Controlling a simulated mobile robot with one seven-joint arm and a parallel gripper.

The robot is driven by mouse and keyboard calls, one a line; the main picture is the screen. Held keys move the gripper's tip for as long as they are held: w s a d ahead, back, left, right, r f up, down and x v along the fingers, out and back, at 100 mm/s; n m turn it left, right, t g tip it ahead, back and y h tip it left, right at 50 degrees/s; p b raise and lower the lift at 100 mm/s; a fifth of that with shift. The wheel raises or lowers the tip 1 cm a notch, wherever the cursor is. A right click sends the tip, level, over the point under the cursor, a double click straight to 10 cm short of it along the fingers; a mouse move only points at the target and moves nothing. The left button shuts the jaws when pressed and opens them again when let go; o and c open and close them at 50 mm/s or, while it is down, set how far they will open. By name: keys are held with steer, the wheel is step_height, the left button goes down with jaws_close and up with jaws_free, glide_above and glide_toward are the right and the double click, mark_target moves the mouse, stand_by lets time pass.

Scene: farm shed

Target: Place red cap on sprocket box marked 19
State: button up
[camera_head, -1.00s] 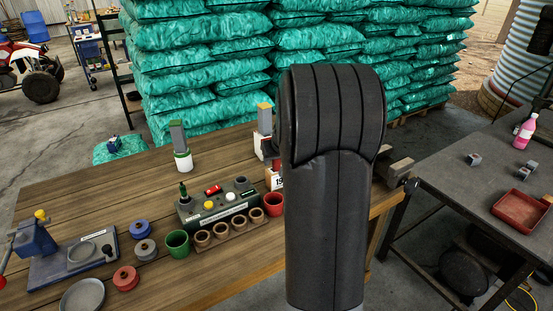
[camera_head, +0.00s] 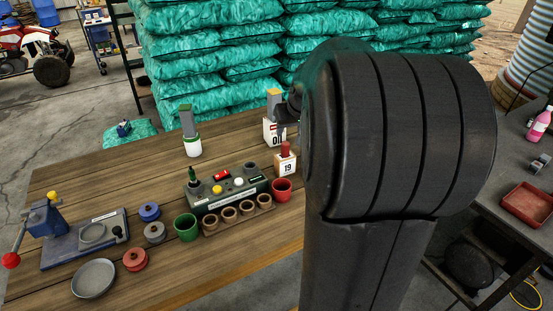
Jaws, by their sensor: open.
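A small white box marked 19 (camera_head: 285,165) stands on the wooden bench behind the green console's right end. A red cap (camera_head: 285,149), upright and cylindrical, sits on top of it. My gripper (camera_head: 284,129) is open, just above and behind the cap, in front of another white box (camera_head: 271,131). It appears apart from the cap. My large dark arm link hides most of the gripper, so its fingers show only in part.
The green console (camera_head: 228,198) has a row of round brown cups before it. A red cup (camera_head: 282,189) stands close to the box, a green cup (camera_head: 186,227) further left. A white-and-green container (camera_head: 192,146) stands at the back. The bench's left front holds a press and tins.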

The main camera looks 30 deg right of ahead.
steer(key=s+a+r, duration=0.3)
steer(key=s+a, duration=0.3)
steer(key=a, duration=0.4)
steer(key=s+a+f+n, duration=0.1)
steer(key=s+a, duration=0.5)
steer(key=s, duration=0.3)
steer(key=s+a+f+n+y, duration=0.1)
steer(key=s+a+f, duration=0.1)
steer(key=s+a, duration=0.5)
steer(key=shift+s+a+g, duration=0.25)
steer(key=shift+s+g, duration=0.15)
steer(key=shift+s, duration=0.7)
